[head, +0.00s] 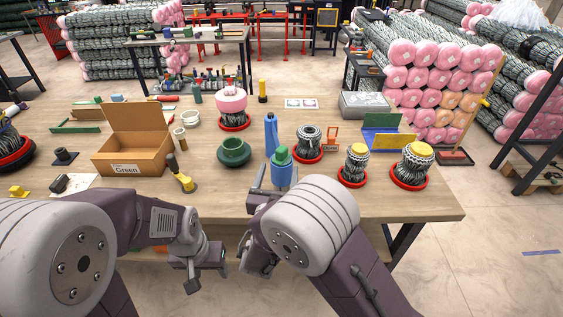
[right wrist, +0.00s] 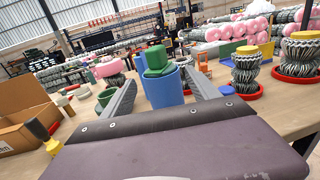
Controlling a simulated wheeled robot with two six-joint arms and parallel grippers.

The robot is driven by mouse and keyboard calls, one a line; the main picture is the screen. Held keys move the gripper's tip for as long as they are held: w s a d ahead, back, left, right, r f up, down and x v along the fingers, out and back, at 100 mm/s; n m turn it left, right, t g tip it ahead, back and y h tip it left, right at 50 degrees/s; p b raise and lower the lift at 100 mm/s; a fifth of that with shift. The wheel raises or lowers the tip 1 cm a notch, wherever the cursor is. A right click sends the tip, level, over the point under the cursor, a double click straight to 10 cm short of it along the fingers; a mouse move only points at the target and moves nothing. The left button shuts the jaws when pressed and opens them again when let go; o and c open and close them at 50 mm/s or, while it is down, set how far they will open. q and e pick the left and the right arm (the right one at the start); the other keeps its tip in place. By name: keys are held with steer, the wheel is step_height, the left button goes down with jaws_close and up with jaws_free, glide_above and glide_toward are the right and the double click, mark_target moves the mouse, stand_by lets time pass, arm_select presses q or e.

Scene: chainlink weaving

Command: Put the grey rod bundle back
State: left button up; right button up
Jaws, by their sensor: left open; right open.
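Several dark-and-white bundles stand in red dishes on the table. One has a grey top (head: 308,140) and stands at the middle; I take it as the grey rod bundle. Two have yellow tops (head: 355,163) (head: 416,165), at the right. Another stands under a pink top (head: 231,101). My left gripper (head: 203,268) is open and empty in front of the table edge. My right arm partly hides that gripper in the head view.
A green bowl (head: 233,152) and tall blue bottle (head: 271,134) stand near the middle. Bare tabletop (head: 219,204) shows at the front edge.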

steer(key=s, duration=0.4)
steer(key=shift+s+a, duration=0.15)
steer(key=shift+a, duration=0.15)
